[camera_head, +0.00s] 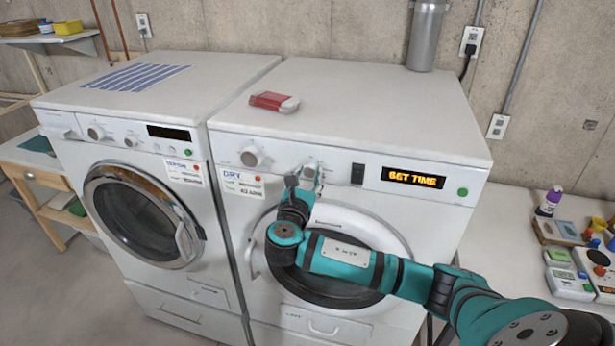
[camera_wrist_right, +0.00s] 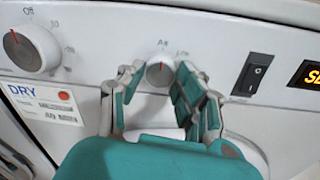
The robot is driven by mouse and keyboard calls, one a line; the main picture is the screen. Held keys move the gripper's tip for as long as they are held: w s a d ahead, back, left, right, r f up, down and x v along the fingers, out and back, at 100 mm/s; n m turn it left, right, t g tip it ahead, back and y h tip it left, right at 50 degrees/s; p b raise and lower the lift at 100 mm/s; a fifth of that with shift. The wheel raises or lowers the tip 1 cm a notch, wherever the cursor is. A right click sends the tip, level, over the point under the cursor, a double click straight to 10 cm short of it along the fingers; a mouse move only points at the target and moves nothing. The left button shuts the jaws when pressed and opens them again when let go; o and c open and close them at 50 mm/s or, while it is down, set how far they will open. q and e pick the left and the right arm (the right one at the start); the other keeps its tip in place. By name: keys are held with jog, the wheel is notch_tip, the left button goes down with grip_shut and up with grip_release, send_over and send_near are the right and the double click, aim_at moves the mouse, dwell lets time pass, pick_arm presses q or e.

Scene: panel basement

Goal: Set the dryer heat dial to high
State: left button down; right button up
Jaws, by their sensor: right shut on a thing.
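The dryer (camera_head: 360,110) is the right-hand white machine, with a DRY label (camera_wrist_right: 40,103) on its panel. The heat dial (camera_wrist_right: 160,71) is the smaller knob right of the larger dial, with a red pointer mark near its top. My right gripper (camera_wrist_right: 158,85) is shut on the heat dial, one teal finger on each side. In the head view the gripper (camera_head: 305,178) reaches up to the panel and partly hides the dial (camera_head: 311,169). The text around the dial is too small to read fully. My left gripper is not in view.
A larger dial (camera_wrist_right: 32,47) sits to the left. A black rocker switch (camera_wrist_right: 249,75) and a display reading SET TIME (camera_head: 413,178) are to the right, with a green button (camera_head: 463,192) beyond. A red and white item (camera_head: 274,102) lies on the dryer top. The washer (camera_head: 120,160) stands left.

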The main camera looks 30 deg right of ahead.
jog(key=shift+f, duration=0.1)
jog(key=m+b, duration=0.3)
jog(key=m, duration=0.1)
jog(key=shift+f, duration=0.25)
jog(key=m+b, duration=0.4)
jog(key=shift+m, duration=0.4)
jog(key=m+b, duration=0.5)
jog(key=m+h+b, duration=0.1)
jog(key=m+b, duration=0.4)
jog(key=m, duration=0.1)
jog(key=shift+w+a+f+m+g+b, duration=0.1)
jog(key=shift+m+g+b, duration=0.2)
jog(key=shift+b, duration=0.05)
jog(key=m+b, duration=0.3)
jog(key=shift+m, duration=0.4)
jog(key=shift+r+m+g+b, duration=0.2)
jog(key=shift+m+g+b, duration=0.1)
jog(key=shift+m+b, duration=1.45)
jog(key=shift+m, duration=0.25)
